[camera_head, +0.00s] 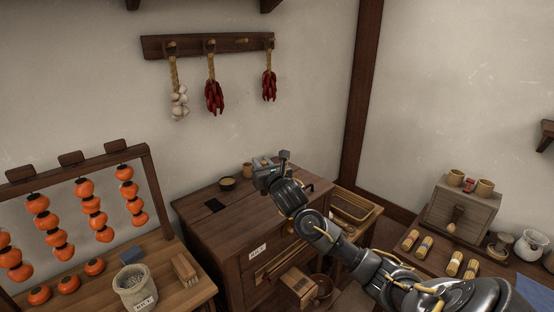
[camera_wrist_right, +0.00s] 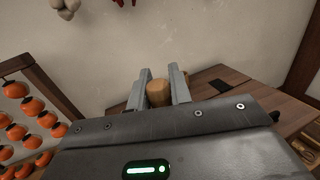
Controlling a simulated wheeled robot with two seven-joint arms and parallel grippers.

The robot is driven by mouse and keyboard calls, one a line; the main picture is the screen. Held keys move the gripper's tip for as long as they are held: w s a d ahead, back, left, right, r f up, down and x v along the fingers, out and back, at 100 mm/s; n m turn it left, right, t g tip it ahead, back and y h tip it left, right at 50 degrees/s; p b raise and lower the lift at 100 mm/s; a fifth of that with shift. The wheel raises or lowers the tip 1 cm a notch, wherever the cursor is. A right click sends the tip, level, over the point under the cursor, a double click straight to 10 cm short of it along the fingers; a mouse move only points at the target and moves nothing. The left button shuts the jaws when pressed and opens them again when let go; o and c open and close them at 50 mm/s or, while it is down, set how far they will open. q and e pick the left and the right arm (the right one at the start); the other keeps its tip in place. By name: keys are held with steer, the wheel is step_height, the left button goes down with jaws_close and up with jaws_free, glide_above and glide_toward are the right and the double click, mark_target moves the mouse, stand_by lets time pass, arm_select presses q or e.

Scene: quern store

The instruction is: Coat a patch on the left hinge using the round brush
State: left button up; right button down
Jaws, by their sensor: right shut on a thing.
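My right gripper (camera_head: 277,166) is above the back of the dark wooden chest (camera_head: 235,232). In the right wrist view its two grey fingers (camera_wrist_right: 159,92) are shut on a tan, round-ended wooden thing (camera_wrist_right: 158,91). Only that end shows, so I cannot tell whether it is the round brush. A dark flat rectangle (camera_head: 214,205) lies on the chest top, left of the gripper; I cannot tell whether it is a hinge. No left hinge can be made out for certain. My left gripper is not in view.
A dark bowl (camera_head: 227,184) stands on the chest near the wall. Left, a bench holds a persimmon rack (camera_head: 150,190), a blue block (camera_head: 131,255), a scrubbing brush (camera_head: 185,268) and a labelled pot (camera_head: 136,288). Right, a table holds a wooden box (camera_head: 460,213) and straw bundles (camera_head: 424,246).

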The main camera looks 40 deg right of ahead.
steer(key=s+a+f+n+g+y+b, duration=0.1)
steer(key=s+a+f+n+y+b, duration=0.2)
steer(key=s+a+f+y, duration=0.3)
steer(key=s+a+f+n+g+y+b, duration=0.1)
steer(key=s+a+f+n+y+b, duration=0.2)
steer(key=s+a+f, duration=0.8)
steer(key=s+a+n+y, duration=0.2)
steer(key=s+a+y, duration=0.2)
steer(key=s+a, duration=0.1)
steer(key=shift+s+f+n, duration=0.2)
steer(key=shift+s+n, duration=0.1)
steer(key=shift+n, duration=0.1)
